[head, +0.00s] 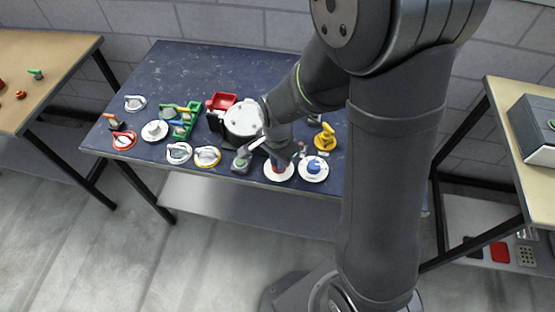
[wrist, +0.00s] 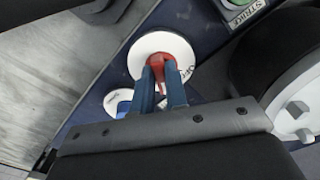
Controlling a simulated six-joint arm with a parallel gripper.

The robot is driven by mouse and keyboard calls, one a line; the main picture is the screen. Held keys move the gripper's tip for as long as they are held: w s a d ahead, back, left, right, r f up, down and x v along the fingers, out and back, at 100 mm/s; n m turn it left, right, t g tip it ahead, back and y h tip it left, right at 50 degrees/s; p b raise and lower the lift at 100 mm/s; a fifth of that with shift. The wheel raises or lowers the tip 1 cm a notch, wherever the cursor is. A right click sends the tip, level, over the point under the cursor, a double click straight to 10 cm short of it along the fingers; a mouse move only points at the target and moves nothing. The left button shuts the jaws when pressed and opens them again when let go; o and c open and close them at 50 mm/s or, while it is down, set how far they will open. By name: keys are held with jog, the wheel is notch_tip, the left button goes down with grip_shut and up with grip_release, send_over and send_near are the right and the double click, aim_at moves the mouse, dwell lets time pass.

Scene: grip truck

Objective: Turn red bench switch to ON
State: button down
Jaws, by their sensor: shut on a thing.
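The red bench switch has a red knob (wrist: 158,61) on a round white plate (wrist: 146,46), in the upper middle of the wrist view. Lettering that seems to read OFF shows at the plate's right edge. In the head view the plate (head: 270,175) lies near the front edge of the dark blue table, and the knob is mostly hidden by my gripper. My gripper (wrist: 162,68) points down at the switch. Its two blue fingers are shut on the red knob, one on each side. The knob's exact angle and any ON mark cannot be made out.
A blue knob on a white plate (head: 314,168) sits close to the right. A grey switch with a green button (head: 241,162) stands close to the left. A yellow switch (head: 325,139) is behind right. Several other dials and a white round device (head: 242,119) fill the table's left and middle.

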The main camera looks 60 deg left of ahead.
jog(key=c, duration=1.4)
grip_release()
jog(key=shift+c, duration=0.2)
notch_tip(320, 180, up, 18)
jog(key=shift+f, duration=0.25)
jog(key=shift+f, duration=0.15)
notch_tip(320, 180, down, 17)
jog(key=shift+f, duration=0.1)
